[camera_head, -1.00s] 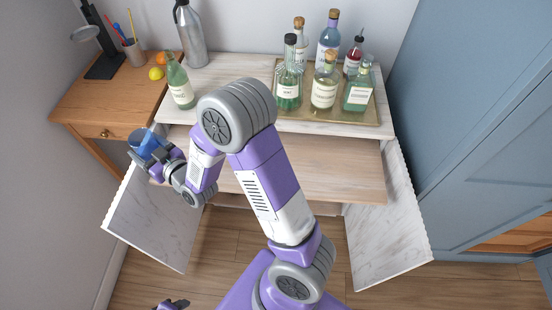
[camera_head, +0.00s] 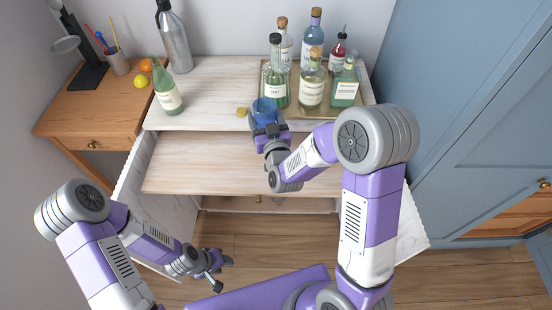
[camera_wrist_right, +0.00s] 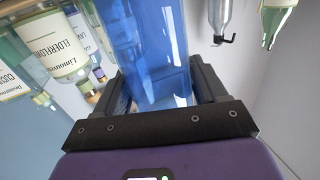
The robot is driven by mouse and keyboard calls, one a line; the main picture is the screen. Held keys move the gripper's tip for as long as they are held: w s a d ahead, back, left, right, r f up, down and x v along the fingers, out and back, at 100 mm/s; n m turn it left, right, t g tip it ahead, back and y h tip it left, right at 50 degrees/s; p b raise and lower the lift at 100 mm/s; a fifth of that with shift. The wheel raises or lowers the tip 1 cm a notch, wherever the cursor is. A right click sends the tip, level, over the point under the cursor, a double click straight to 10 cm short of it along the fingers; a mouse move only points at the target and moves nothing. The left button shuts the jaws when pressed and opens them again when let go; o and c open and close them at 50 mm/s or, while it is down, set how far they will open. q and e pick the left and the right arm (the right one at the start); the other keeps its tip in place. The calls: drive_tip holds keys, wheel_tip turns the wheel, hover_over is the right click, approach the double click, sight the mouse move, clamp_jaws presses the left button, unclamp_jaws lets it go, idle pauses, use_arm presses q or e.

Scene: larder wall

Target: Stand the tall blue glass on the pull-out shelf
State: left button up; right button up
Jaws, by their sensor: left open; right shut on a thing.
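My right gripper (camera_head: 267,127) is shut on the tall blue glass (camera_head: 264,108). In the head view the glass appears at the worktop's front edge, left of the tray; its height above it is hard to judge. In the right wrist view the clear blue glass (camera_wrist_right: 150,50) stands between the two dark fingers (camera_wrist_right: 155,95). The pull-out shelf (camera_head: 195,165) is drawn out below the worktop, a bare wooden board; my right wrist covers part of its right side. My left gripper (camera_head: 214,272) is open and empty, low over the floor in front of the shelf.
A brass tray (camera_head: 300,112) with several bottles stands on the marble worktop (camera_head: 215,90). A green bottle (camera_head: 168,92), a steel flask (camera_head: 174,40) and a small yellow thing (camera_head: 242,112) are also there. Open cabinet doors flank the shelf. A blue cupboard (camera_head: 480,130) stands right.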

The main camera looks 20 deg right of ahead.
drive_tip(key=s+a+m+h+b, duration=0.1)
drive_tip(key=s+a+h+b, duration=0.3)
drive_tip(key=a, duration=1)
drive_tip(key=shift+y, duration=0.9)
drive_tip(key=f, duration=0.3)
drive_tip(key=f+b, duration=0.1)
drive_tip(key=f, duration=0.2)
drive_tip(key=s+f+b, duration=0.1)
drive_tip(key=f, duration=0.2)
drive_tip(key=shift+a+f, duration=0.1)
drive_tip(key=shift+f, duration=0.3)
drive_tip(key=shift+r, duration=0.1)
drive_tip(key=shift+s, duration=0.1)
drive_tip(key=shift+b, duration=0.35)
drive_tip(key=o, duration=0.9)
drive_tip(key=shift+f, duration=0.25)
drive_tip(key=shift+c, duration=0.2)
drive_tip(key=o, duration=0.4)
